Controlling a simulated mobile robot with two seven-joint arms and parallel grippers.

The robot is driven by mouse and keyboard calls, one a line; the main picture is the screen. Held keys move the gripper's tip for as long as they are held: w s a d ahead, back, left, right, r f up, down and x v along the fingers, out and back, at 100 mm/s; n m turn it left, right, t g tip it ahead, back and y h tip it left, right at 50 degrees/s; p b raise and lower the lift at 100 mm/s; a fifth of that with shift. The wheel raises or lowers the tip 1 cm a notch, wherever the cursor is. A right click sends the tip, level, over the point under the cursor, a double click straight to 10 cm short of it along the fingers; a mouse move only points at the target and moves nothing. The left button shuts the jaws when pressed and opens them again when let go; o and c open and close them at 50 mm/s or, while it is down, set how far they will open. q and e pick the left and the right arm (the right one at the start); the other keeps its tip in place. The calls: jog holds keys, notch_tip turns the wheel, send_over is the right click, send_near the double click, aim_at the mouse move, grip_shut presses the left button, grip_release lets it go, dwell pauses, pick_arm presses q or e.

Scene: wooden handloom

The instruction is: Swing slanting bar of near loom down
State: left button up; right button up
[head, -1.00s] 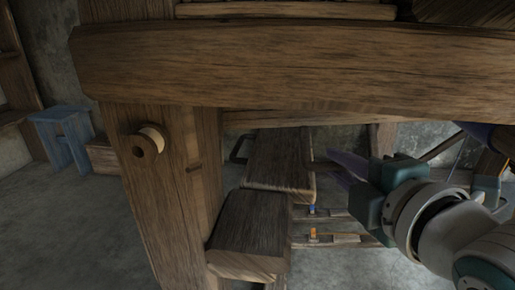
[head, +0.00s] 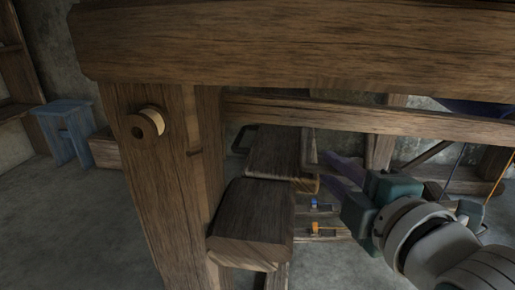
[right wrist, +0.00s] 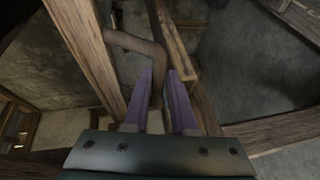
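The near loom shows in the head view as a thick wooden beam (head: 290,45) on a broad post (head: 150,190). My right gripper (head: 335,170) is under the beam at the right, its purple fingers pointing left near the dark wooden blocks. In the right wrist view, the two purple fingers (right wrist: 160,85) are apart. A bent brown bar (right wrist: 135,42) runs down into the gap between them; contact with it cannot be made out. Which piece is the slanting bar is unclear; a dark slanting piece (head: 425,155) shows behind my right arm. My left gripper is out of view.
A wooden spool (head: 148,124) sticks out of the post. Two dark wooden blocks (head: 252,215) stand right of the post, close to my fingers. A long rail (head: 370,119) crosses above my right gripper. A blue stool (head: 68,130) stands at the left, with bare floor before it.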

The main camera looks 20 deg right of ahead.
jog(key=o, duration=0.4)
jog(key=shift+f, duration=0.15)
